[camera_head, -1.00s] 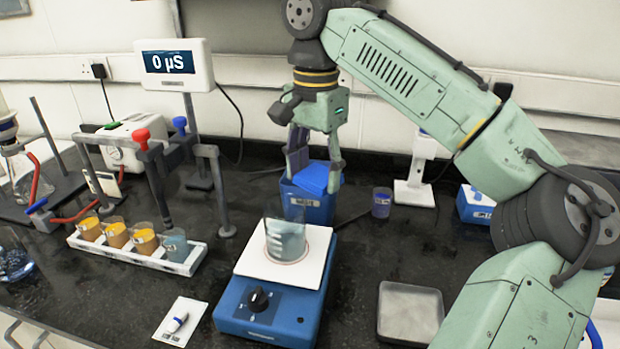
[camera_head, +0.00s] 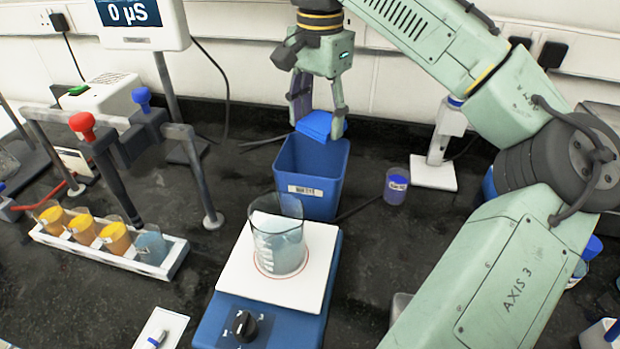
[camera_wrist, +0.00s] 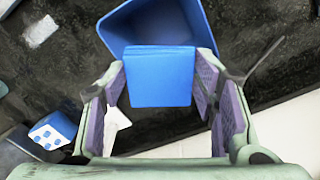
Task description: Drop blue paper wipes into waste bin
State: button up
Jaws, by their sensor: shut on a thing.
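My gripper (camera_head: 317,118) is shut on the blue paper wipes (camera_head: 316,124), a flat blue stack held above the back part of the waste bin. In the wrist view the wipes (camera_wrist: 160,78) sit between the purple finger pads and overlap the bin's near rim. The blue waste bin (camera_head: 312,180) stands upright behind the stirrer, with a pale label on its front. Its open mouth shows in the wrist view (camera_wrist: 125,40), and the wipes hide part of it.
A blue stirrer with a white plate (camera_head: 255,280) and a beaker (camera_head: 278,240) stands in front of the bin. A small blue-lidded jar (camera_head: 396,187) and a white stand (camera_head: 433,170) are to its right. A rack of orange and blue beakers (camera_head: 105,245) is at left.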

notch_tip(320, 180, down, 4)
jog(key=b, duration=0.3)
jog(key=shift+f, duration=0.1)
jog(key=o, duration=1.2)
jog(key=shift+c, duration=0.2)
